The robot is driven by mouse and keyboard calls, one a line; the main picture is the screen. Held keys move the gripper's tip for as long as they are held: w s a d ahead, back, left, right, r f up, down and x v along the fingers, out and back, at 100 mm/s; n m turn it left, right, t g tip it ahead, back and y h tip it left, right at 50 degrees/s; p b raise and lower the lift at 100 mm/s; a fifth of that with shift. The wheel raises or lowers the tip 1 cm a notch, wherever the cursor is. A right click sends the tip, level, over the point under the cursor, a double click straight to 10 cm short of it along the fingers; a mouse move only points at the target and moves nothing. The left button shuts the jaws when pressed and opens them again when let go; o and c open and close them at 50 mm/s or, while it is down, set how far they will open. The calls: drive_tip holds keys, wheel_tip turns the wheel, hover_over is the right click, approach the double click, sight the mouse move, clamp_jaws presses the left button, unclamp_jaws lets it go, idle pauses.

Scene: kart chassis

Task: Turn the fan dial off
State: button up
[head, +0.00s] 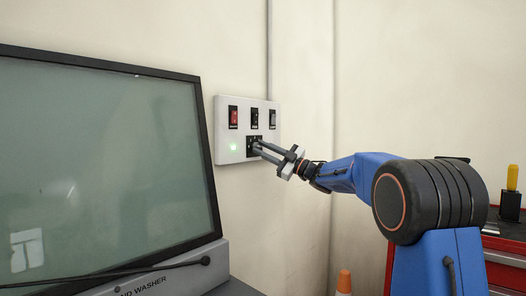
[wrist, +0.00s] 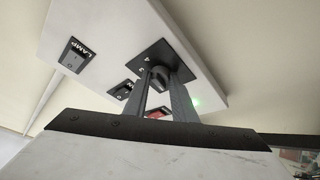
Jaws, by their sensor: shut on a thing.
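The fan dial (wrist: 158,76) is a dark knob on a square black plate with small position marks, at the lower part of a white wall panel (head: 222,105). In the head view its black plate (head: 250,140) is partly covered by my gripper. My gripper (head: 259,148) reaches the dial from the right. In the wrist view both fingers of the gripper (wrist: 160,82) lie on either side of the knob and are shut on it. I cannot tell which mark the knob points at.
Above the dial are a red switch (head: 234,117) and two dark switches (head: 254,118) (head: 272,119). A green light (head: 233,147) glows left of the dial. A large glass-fronted washer (head: 100,170) stands at left. A red tool cabinet (head: 505,245) and orange cone (head: 344,281) are at right.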

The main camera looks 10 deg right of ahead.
drive_tip(key=shift+n+g, duration=0.6)
drive_tip(key=shift+n, duration=0.5)
drive_tip(key=shift+r, duration=0.1)
drive_tip(key=o, duration=0.7)
drive_tip(key=shift+o, duration=0.2)
drive_tip(key=shift+d, duration=0.1)
drive_tip(key=v, duration=1.7)
drive_tip(key=shift+f, duration=0.2)
drive_tip(key=shift+d, duration=0.15)
